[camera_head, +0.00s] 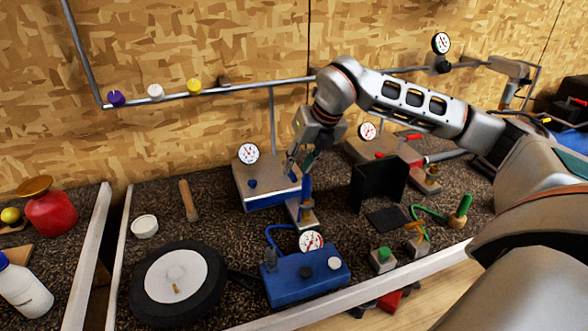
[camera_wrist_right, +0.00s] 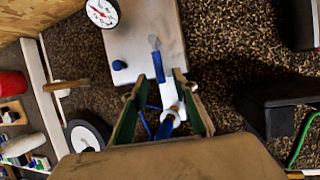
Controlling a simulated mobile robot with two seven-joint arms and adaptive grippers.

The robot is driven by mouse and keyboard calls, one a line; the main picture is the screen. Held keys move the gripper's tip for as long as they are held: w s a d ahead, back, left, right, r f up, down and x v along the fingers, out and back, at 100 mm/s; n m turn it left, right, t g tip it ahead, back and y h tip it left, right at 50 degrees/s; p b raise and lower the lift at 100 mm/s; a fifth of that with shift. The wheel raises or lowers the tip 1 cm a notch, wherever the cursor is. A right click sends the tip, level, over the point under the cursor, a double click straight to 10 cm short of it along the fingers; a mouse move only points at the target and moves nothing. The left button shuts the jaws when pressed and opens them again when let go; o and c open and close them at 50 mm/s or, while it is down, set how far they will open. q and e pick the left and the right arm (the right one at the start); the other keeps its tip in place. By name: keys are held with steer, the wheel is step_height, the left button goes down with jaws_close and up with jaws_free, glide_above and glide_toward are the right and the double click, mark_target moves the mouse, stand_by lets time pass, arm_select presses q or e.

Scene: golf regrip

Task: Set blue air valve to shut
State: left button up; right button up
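The blue air valve's upright blue handle (camera_head: 306,186) stands on a small beige block (camera_head: 307,217) in the middle of the bench. In the right wrist view, blue valve parts (camera_wrist_right: 166,129) and a pale body show between my fingers. My right gripper (camera_head: 303,160) reaches down just above and beside the blue handle. In the right wrist view its two green-sided fingers (camera_wrist_right: 163,98) are spread apart, with the valve parts between or beyond them. I cannot tell whether a finger touches the handle. My left gripper is out of view.
A pale box with a gauge (camera_head: 248,153) stands behind the valve, and a blue box (camera_head: 305,276) with a gauge stands in front. A black panel (camera_head: 377,184) is to the right. A wheel (camera_head: 150,283) lies at front left. A pipe rail (camera_head: 230,87) runs behind.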

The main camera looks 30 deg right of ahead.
mark_target(293, 173)
steer(key=shift+x, duration=1.5)
steer(key=shift+c, duration=0.3)
jaws_close()
